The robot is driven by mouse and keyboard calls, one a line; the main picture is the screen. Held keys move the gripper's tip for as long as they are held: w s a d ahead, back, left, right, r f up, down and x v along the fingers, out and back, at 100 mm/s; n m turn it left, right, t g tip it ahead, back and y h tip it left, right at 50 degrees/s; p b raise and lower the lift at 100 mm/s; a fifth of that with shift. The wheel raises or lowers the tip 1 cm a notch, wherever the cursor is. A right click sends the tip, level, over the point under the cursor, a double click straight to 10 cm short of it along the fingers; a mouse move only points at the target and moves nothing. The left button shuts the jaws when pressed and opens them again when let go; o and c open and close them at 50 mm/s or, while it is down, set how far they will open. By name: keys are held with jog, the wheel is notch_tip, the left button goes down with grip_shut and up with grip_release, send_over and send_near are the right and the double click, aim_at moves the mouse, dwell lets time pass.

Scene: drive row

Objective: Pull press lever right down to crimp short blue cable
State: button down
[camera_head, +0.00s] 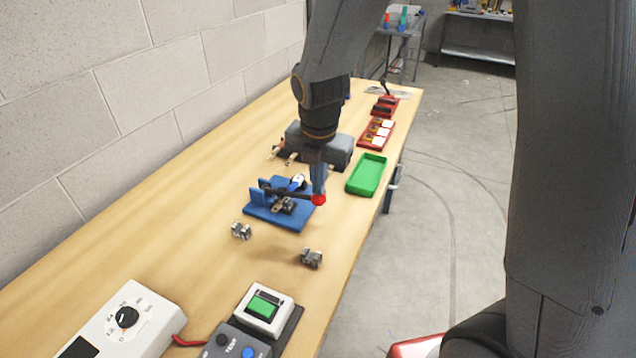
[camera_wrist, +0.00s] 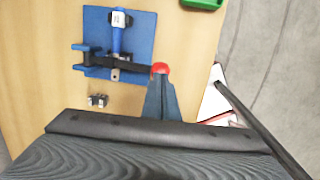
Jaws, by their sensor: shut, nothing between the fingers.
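The blue press (camera_head: 288,210) stands on the bench, with a blue base plate and upright blue brackets at its left. Its dark lever ends in a red knob (camera_head: 318,200) at the right edge of the base. In the wrist view the lever (camera_wrist: 125,66) lies across the blue base (camera_wrist: 140,35) and its red knob (camera_wrist: 160,69) is at the fingertips. My gripper (camera_head: 318,190) points down and is shut, its blue fingers at the knob; I cannot tell whether they touch. A blue and white part (camera_head: 297,182) lies over the press.
Two small grey metal parts (camera_head: 241,231) (camera_head: 311,258) lie in front of the press. A white dial meter (camera_head: 125,325) and a green-buttoned box (camera_head: 265,307) stand nearer.

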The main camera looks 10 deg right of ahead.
jog(key=shift+f, duration=0.45)
jog(key=shift+w, duration=0.1)
